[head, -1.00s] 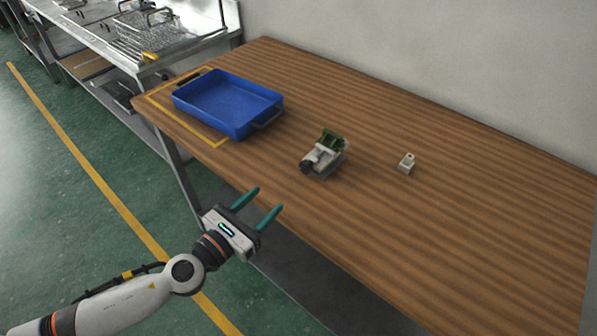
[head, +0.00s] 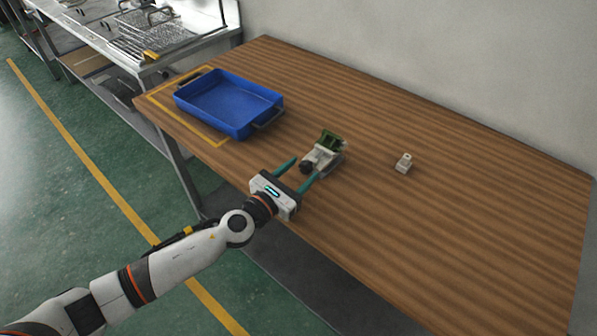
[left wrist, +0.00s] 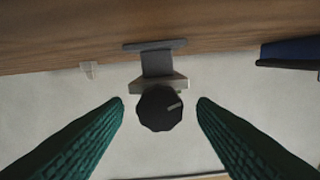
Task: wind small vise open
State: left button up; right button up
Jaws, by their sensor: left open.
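The small vise (head: 325,156) stands on the wooden table, with a pale body, a grey base and a green part at its far end. Its black knob (head: 306,168) faces my left gripper (head: 303,170). In the left wrist view the vise's knob (left wrist: 160,108) is round and dark with a light mark, and sits midway between the fingertips, a little beyond them. The left gripper (left wrist: 160,103) is open, its two green fingers on either side of the knob, with clear gaps and no contact seen. The right gripper is not in view.
A blue tray (head: 215,121) stands to the left inside a yellow outline. A small white block (head: 403,163) is to the right of the vise; it shows in the left wrist view too (left wrist: 89,69). The table's right part is clear. A wall runs behind.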

pick_arm(q)
jog(key=c, duration=1)
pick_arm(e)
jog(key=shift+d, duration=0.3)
pick_arm(q)
jog(key=n, duration=0.4)
jog(key=shift+n, duration=1.5)
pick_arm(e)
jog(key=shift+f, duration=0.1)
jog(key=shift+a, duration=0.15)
